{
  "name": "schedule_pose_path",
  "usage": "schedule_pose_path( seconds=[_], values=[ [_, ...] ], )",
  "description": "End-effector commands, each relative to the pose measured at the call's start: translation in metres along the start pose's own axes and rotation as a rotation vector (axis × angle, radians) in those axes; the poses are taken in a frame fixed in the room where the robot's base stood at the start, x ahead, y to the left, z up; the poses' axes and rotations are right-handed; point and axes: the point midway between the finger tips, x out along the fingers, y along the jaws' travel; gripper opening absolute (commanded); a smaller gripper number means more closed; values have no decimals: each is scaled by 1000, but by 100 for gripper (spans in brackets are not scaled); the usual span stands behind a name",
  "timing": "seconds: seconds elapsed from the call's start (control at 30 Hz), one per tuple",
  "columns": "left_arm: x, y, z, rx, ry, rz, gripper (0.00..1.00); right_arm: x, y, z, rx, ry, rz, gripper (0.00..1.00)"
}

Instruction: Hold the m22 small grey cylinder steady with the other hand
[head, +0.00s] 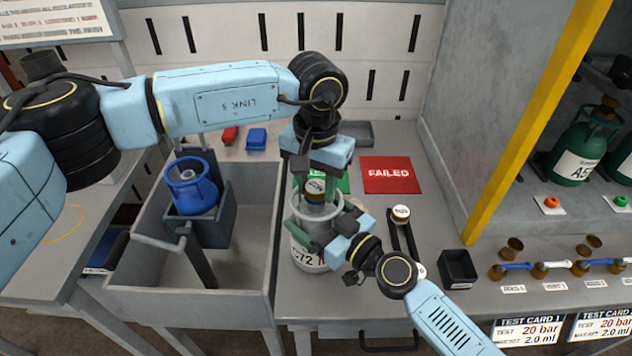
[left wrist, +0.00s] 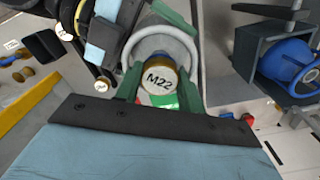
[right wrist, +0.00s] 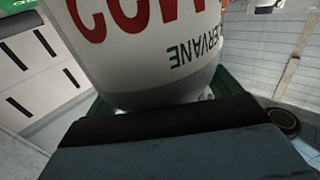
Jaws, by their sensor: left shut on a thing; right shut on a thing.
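The small grey cylinder (head: 307,262) stands upright on the bench, with a collar ring at its top and a partly covered label. Its brass top piece, marked M22 (left wrist: 158,78), faces the left wrist camera. My left gripper (head: 314,182) reaches down from above, its green fingers on either side of that top piece, shut on it. My right gripper (head: 318,240) comes from the right, shut on the cylinder's body. In the right wrist view, the white body with red lettering (right wrist: 150,50) fills the space between the green fingers; the contact is partly hidden.
A grey bin (head: 255,265) at the left holds a blue cylinder (head: 190,187) in a holder. A red FAILED mat (head: 391,175) lies behind, right of a partly hidden green mat (head: 340,183). A black tool (head: 404,230) and small black box (head: 457,268) lie at the right.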

Motion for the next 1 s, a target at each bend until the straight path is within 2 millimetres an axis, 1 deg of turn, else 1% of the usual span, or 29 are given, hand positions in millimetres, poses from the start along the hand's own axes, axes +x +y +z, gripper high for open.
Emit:
schedule_pose_path(
  seconds=[0.03,0.1,0.23,0.33,0.53,0.57,0.67,0.7,1.0],
  values=[
    [-2,-1,-3,60,14,0,7,0,-6,0,-2,-1,-12,62],
    [-2,-1,-3,147,14,-1,7,0,-6,0,-2,-1,-13,62],
    [-2,0,-3,262,14,-1,7,0,-6,0,-2,-1,-13,62],
    [-2,0,-3,296,14,-1,7,0,-6,0,-2,-1,-14,62],
    [-2,0,-3,297,14,-1,7,0,-6,1,-1,-2,-14,62],
    [-2,0,-3,297,14,0,43,0,-6,1,-1,-2,-14,62],
    [-2,0,-2,297,11,0,56,0,-5,1,0,-1,-12,62],
    [-2,0,-2,296,9,0,57,0,-5,1,0,-1,-10,62],
    [-2,0,-1,296,4,0,57,0,-1,0,0,-1,-3,62]
  ],
)
